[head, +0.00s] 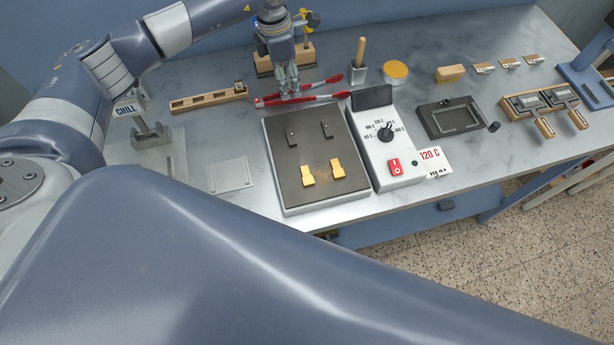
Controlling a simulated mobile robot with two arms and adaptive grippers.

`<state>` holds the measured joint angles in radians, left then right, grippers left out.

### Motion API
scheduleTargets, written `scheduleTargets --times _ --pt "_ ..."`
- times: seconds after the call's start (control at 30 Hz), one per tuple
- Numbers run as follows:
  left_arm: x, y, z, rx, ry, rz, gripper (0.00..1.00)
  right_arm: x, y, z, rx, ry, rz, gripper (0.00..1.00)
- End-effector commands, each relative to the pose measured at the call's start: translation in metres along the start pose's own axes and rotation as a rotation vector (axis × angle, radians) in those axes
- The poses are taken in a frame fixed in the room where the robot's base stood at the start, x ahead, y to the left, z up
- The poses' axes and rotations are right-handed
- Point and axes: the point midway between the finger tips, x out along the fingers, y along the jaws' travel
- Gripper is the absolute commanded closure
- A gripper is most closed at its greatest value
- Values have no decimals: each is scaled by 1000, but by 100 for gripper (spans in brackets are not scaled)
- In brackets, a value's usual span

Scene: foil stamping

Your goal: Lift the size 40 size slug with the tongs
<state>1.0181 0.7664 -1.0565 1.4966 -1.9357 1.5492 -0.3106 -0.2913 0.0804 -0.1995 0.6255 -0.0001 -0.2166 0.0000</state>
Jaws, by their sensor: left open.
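The tongs (325,97), with red grips, lie on the marble-look worktop behind the hot plate. My left gripper (289,92) points down over their left part, jaws open; I cannot tell whether it touches them. Three small pieces on wooden bases stand at the back right: a left one (484,68), a middle one (509,63) and a right one (534,59). They may be the size slugs, but their markings are too small to read. Two brass pieces, a left one (308,176) and a right one (338,171), sit on the dark hot plate (322,150). My right gripper is out of view.
A control box (398,175) with a dial and a 120 C sign stands right of the hot plate. A wooden rack (205,98) and a CHILL block (150,138) are on the left. A wooden stand (264,64) is behind my gripper. My arm covers the foreground.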

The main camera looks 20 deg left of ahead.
Motion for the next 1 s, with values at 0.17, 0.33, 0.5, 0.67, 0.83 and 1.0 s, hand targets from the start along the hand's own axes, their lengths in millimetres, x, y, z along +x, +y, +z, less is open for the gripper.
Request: scheduleTargets --times 0.17,0.33,0.5,0.67,0.83,1.0 --pt "34 1 -1 -1 0 1 50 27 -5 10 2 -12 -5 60" --pt "49 0 0 0 -1 1 50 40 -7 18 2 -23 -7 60" --pt "51 0 0 0 -1 1 50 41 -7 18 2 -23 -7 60" --pt "50 0 0 -1 0 1 50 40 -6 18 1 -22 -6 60" --pt "50 0 0 -1 0 1 79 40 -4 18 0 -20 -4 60" --pt "51 0 0 -1 0 1 79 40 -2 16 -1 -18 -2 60"
